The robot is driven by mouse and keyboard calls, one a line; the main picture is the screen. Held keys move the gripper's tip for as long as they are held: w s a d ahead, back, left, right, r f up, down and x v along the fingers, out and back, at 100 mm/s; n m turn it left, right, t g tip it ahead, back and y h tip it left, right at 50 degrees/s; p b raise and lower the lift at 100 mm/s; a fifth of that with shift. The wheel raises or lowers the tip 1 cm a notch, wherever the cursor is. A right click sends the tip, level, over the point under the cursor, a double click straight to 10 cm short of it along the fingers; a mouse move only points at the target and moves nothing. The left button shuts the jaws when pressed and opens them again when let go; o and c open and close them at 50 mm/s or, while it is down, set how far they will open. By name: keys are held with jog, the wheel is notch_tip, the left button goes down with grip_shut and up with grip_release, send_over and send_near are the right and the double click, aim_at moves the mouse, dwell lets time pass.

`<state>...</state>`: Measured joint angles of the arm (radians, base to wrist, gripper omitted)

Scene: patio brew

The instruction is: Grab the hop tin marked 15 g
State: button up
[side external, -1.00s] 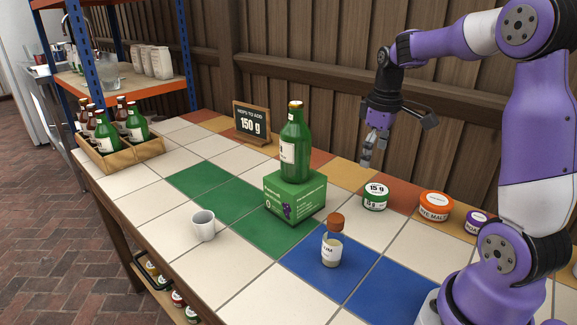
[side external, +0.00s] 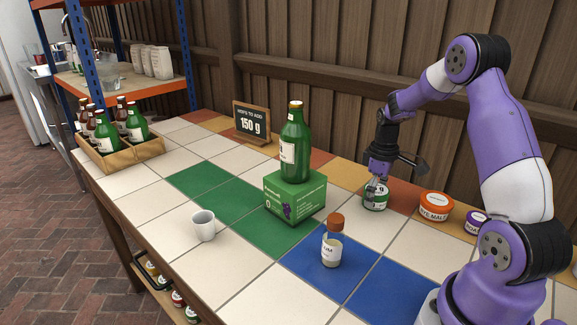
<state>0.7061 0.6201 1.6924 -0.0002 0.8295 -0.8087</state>
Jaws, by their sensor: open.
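The hop tin marked 15 g (side external: 375,203) is a small round green-and-white tin standing on the tiled table, left of the orange-lidded tin. My gripper (side external: 375,186) points down over it, with its open fingers at the tin's top. The fingers hide the lid and its marking in the current view. I cannot tell whether the fingers touch the tin.
An orange-lidded malt tin (side external: 434,206) and a purple-lidded tin (side external: 476,221) stand to the right. A green bottle (side external: 295,145) stands on a green box (side external: 295,196) to the left. A sign (side external: 252,122) reads 150 g.

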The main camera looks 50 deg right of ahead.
jog(key=shift+f, duration=0.1)
jog(key=c, duration=1)
jog(key=shift+o, duration=0.2)
